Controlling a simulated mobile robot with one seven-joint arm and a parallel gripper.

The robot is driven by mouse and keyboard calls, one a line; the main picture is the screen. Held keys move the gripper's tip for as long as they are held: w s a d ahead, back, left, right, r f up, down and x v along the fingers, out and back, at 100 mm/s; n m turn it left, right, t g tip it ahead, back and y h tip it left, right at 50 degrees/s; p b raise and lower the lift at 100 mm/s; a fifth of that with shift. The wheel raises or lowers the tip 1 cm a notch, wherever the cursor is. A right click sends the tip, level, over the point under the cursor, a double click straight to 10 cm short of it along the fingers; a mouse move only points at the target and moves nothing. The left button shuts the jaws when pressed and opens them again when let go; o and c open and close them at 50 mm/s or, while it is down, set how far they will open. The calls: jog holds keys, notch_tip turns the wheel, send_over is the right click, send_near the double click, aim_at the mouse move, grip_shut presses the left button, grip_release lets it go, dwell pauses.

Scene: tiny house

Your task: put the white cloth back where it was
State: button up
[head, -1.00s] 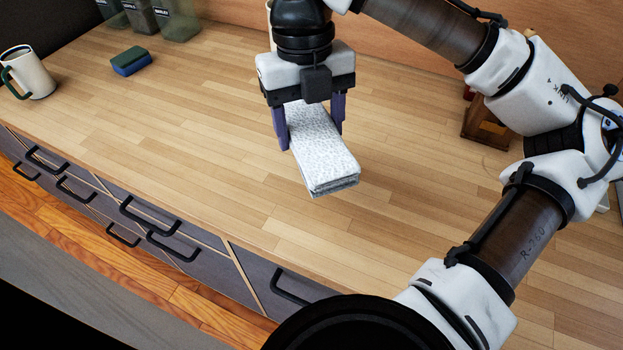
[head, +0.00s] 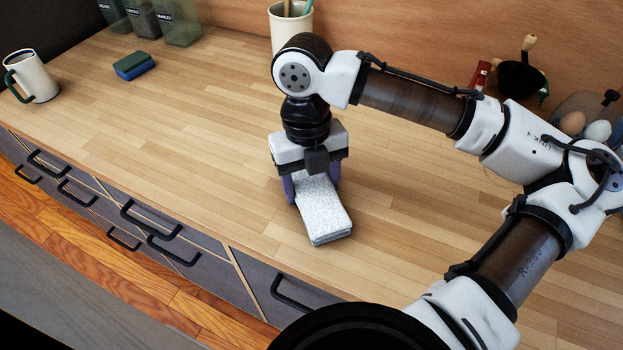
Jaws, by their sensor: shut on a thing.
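The white cloth (head: 322,212) is a folded, speckled stack in the head view, near the middle of the wooden counter. My gripper (head: 312,188) points down and is shut on the cloth's far end, with a purple finger on either side. The cloth's near end sticks out toward the front edge. It is at or just above the counter top; I cannot tell whether it touches. The part of the cloth under the gripper body is hidden.
The counter (head: 190,125) is clear around the cloth. A blue and green sponge (head: 134,66) and a mug (head: 32,77) stand at the left. Jars (head: 175,22) and a utensil crock (head: 290,28) stand at the back. A dark pan-like item (head: 520,78) is at the back right.

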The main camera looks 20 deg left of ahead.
jog(key=o, duration=0.9)
jog(key=shift+f, duration=0.1)
jog(key=shift+o, duration=0.2)
notch_tip(320, 180, up, 12)
jog(key=w+a, duration=0.1)
jog(key=shift+w, duration=0.15)
jog(key=shift+a, duration=0.1)
